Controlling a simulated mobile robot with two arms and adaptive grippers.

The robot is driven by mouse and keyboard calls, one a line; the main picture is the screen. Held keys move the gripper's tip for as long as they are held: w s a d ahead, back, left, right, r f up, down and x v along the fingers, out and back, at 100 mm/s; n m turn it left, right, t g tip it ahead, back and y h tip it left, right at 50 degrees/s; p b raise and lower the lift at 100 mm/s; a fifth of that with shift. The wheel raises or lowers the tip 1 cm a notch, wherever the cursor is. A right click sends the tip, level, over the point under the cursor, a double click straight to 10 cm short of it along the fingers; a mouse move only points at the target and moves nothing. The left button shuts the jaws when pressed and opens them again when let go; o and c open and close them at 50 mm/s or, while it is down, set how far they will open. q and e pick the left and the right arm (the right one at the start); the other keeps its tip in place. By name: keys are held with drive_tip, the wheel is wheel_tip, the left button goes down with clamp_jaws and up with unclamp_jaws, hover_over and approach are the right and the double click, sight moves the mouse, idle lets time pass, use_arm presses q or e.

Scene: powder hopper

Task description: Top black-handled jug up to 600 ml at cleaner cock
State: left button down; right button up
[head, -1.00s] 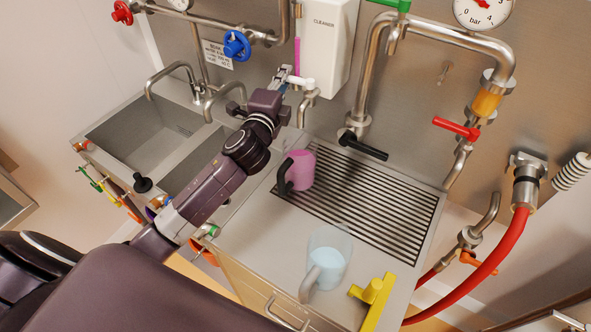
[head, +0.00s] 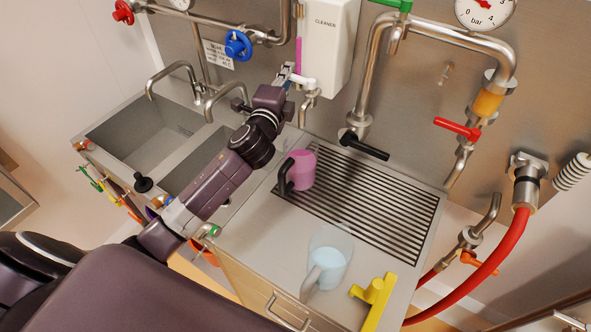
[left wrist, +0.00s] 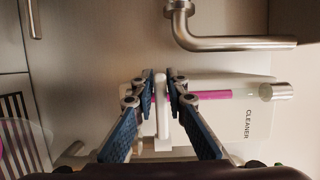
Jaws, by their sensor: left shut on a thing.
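The black-handled jug (head: 302,168) stands upright at the left end of the drain grate, with pink liquid in it and its black handle to the left. It stands below the spout (head: 307,108) of the white cleaner dispenser (head: 325,48). Its scale marks cannot be read. My left gripper (head: 288,74) is shut on the cock's white lever (head: 304,83). In the left wrist view the fingers (left wrist: 162,88) close on the white lever (left wrist: 163,120), and a pink sight tube (left wrist: 210,96) runs beside it. No stream can be made out. My right gripper is not in view.
A second jug (head: 328,262) with a grey handle and pale blue liquid stands at the front of the counter, beside a yellow tool (head: 374,296). A black-levered tap (head: 362,146) hangs over the grate (head: 385,215). Sinks (head: 145,135) lie to the left.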

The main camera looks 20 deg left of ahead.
use_arm(q)
drive_tip(key=c, duration=2.1)
unclamp_jaws()
drive_tip(key=shift+w+d+r, duration=0.1)
drive_tip(key=shift+r, duration=0.15)
drive_tip(key=shift+o, duration=1.1)
drive_tip(key=shift+f, duration=0.25)
drive_tip(key=s+a, duration=0.1)
drive_tip(key=s, duration=0.8)
drive_tip(key=shift+p, duration=0.45)
drive_tip(key=shift+w, duration=0.1)
drive_tip(key=shift+a+f, duration=0.1)
